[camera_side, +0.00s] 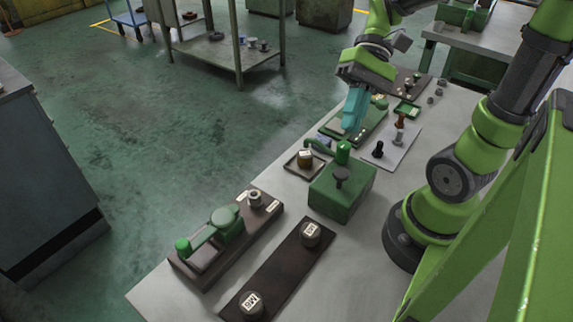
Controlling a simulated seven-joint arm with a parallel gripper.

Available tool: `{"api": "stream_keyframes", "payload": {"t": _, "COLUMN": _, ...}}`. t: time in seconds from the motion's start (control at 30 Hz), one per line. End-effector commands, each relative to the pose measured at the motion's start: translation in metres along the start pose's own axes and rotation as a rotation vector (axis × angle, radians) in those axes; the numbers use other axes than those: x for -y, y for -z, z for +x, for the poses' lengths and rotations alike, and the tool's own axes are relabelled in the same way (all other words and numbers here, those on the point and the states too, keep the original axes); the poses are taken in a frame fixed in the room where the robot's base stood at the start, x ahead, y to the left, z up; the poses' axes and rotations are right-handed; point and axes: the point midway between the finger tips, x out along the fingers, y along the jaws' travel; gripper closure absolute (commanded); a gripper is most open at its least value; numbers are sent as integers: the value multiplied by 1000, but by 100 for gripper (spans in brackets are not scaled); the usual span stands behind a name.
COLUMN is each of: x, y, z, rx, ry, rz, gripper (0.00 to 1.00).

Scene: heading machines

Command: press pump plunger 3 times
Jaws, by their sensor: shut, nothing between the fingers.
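A green box-shaped pump (336,207) stands near the middle of the table. A bent green spout-like piece (318,147) shows to the left of the cap. My gripper (349,129) points down with its teal fingers shut and empty. In the picture its fingertips are just above and behind the plunger cap. I cannot tell from this view whether they are directly over it; a small gap shows between them.
A small tray with a block (305,158) lies left of the pump. A white board (385,152) with several upright pegs lies to the right. A green lever fixture (215,238) and a dark board with two labelled weights (280,268) are in front. A green tray (372,128) is behind.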

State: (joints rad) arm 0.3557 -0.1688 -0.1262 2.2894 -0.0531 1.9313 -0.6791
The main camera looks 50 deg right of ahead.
Motion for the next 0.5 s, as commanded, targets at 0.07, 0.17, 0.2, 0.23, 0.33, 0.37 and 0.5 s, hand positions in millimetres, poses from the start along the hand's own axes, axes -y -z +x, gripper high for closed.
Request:
{"api": "stream_keyframes", "payload": {"t": 0.07, "x": 0, "y": 0, "z": 0, "rx": 0, "ry": 0, "rz": 0, "gripper": 100}}
{"api": "stream_keyframes", "payload": {"t": 0.17, "x": -1, "y": 1, "z": 2, "rx": 1, "ry": 0, "rz": 1, "gripper": 100}}
{"api": "stream_keyframes", "payload": {"t": 0.2, "x": -2, "y": 2, "z": 3, "rx": 1, "ry": 0, "rz": 1, "gripper": 100}}
{"api": "stream_keyframes", "payload": {"t": 0.23, "x": -4, "y": 4, "z": 5, "rx": 2, "ry": 0, "rz": 1, "gripper": 100}}
{"api": "stream_keyframes", "payload": {"t": 0.33, "x": -9, "y": 8, "z": 12, "rx": 3, "ry": 0, "rz": 3, "gripper": 100}}
{"api": "stream_keyframes", "payload": {"t": 0.37, "x": -11, "y": 10, "z": 15, "rx": 4, "ry": 1, "rz": 3, "gripper": 100}}
{"api": "stream_keyframes", "payload": {"t": 0.5, "x": -21, "y": 21, "z": 29, "rx": 5, "ry": 0, "rz": 4, "gripper": 100}}
